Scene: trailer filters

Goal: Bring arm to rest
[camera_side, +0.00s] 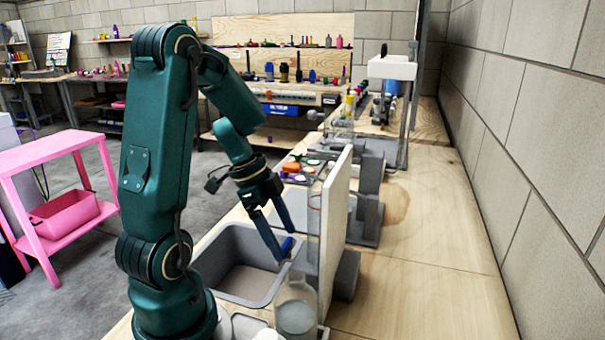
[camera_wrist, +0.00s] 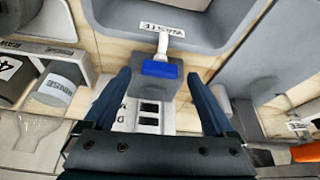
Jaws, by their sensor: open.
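My gripper (camera_side: 284,244) points down over the worktop at the right edge of a grey basin (camera_side: 222,291). In the wrist view my gripper (camera_wrist: 159,78) has its two blue fingers spread wide, with nothing held between them. A brush-like tool with a blue head (camera_wrist: 160,70) and white handle (camera_wrist: 163,42) lies just beyond the fingertips, on a grey block by the basin labelled WASTE (camera_wrist: 160,27). In the side view a blue piece (camera_side: 288,246) shows close to the fingertips; whether they touch is unclear. My arm is bent forward over the bench.
An upright white panel (camera_side: 336,225) stands just right of my gripper. A clear bottle (camera_side: 296,312) stands in front of it. In the wrist view, a holder labelled RINSE (camera_wrist: 58,88) is at the left. Coloured discs (camera_side: 296,168) lie farther back. The right worktop (camera_side: 430,290) is clear.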

